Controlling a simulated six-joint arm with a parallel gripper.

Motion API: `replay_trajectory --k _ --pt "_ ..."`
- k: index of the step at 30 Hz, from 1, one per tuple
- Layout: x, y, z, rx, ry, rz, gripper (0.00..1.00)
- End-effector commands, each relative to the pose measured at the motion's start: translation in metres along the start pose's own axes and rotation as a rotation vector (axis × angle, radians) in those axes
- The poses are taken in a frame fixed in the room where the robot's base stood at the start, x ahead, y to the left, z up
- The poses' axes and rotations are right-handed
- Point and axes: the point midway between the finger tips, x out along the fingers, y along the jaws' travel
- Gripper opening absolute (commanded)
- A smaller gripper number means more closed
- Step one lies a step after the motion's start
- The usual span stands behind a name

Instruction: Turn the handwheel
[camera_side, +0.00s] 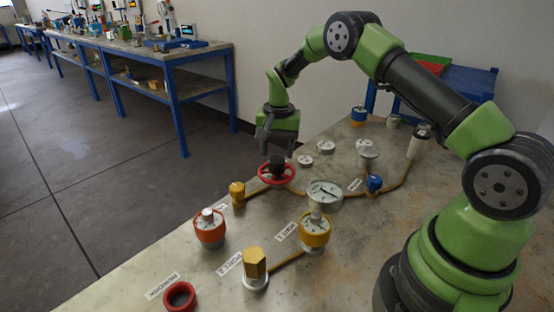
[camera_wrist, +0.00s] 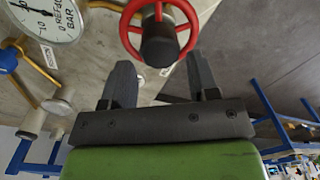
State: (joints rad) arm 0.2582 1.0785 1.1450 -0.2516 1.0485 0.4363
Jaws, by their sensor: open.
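The red handwheel (camera_side: 277,173) with a dark hub stands on the stone table, behind and left of the pressure gauge. It also shows at the top middle of the wrist view (camera_wrist: 160,28), where its top edge is cut off. My gripper (camera_side: 276,150) is above and close to the wheel in the side view, fingers pointing down. In the wrist view its two dark fingers (camera_wrist: 160,82) are apart with nothing between them. The hub lies just beyond the fingertips. I cannot tell whether the fingers touch the wheel.
A red-flanged vessel (camera_side: 210,229), a small yellow fitting (camera_side: 237,191) and a brass hex piece (camera_side: 255,268) stand nearer. A blue fitting (camera_side: 374,184) is on the pipe at right.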

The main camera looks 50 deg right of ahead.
Motion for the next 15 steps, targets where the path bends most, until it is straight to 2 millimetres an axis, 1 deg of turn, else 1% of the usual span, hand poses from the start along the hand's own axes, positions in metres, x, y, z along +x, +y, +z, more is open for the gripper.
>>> replay_trajectory --k 1,6,10,15 --pt "-0.012 0.000 -0.001 0.000 0.004 -0.003 0.55" --pt "-0.042 0.000 -0.001 0.000 0.003 -0.003 0.55" --pt "-0.056 0.000 0.000 0.001 0.001 -0.001 0.55" --pt "-0.060 0.000 0.000 0.000 -0.001 0.001 0.55"
